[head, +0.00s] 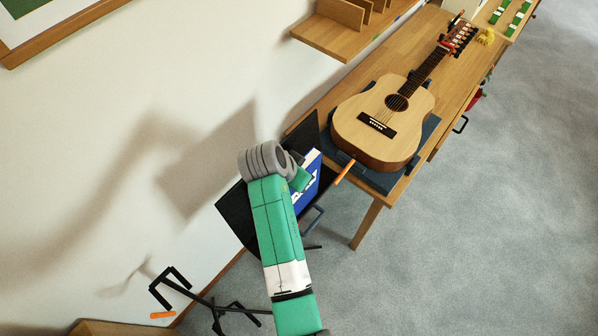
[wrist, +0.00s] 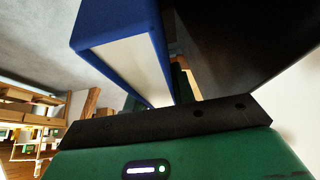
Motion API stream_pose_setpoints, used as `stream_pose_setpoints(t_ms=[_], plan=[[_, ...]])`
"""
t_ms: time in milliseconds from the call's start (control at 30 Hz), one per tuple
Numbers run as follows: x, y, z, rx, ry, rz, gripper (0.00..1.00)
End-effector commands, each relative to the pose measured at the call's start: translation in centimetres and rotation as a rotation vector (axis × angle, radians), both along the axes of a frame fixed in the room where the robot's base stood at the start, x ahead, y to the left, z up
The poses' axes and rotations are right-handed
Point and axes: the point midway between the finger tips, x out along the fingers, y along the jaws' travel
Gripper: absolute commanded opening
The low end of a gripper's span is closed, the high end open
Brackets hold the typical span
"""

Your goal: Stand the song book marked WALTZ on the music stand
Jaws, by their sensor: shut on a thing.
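A blue song book with white page edges (head: 309,188) is in front of the black music stand desk (head: 237,207), partly hidden by my arm. Its title cannot be read from here. In the wrist view the book (wrist: 118,28) rises close in front of my palm, beside the dark panel of the stand (wrist: 245,38). My gripper (head: 301,179) is shut on the book; its fingertips are mostly hidden. I cannot tell whether the book's lower edge touches the stand's ledge.
A guitar (head: 390,115) lies on a dark mat on the wooden bench (head: 335,98), right of the stand. A wooden shelf (head: 335,38) is on the wall above. A black stand with legs (head: 205,303) is at lower left. Grey floor at right is clear.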

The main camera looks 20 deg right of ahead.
Motion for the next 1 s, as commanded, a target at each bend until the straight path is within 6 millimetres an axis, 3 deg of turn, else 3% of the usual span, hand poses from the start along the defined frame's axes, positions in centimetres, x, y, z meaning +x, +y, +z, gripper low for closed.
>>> stream_pose_setpoints(t_ms=[100,133,267,567,1000], plan=[[0.0,0.0,0.1,0.000,-0.001,0.000,0.00],[0.0,0.0,0.1,0.000,-0.001,0.000,0.27],[0.0,0.0,0.1,0.000,-0.001,0.000,0.51],[-0.1,0.2,0.3,0.000,-0.001,0.000,0.51],[-1.9,3.2,6.5,0.000,-0.002,0.000,0.51]])
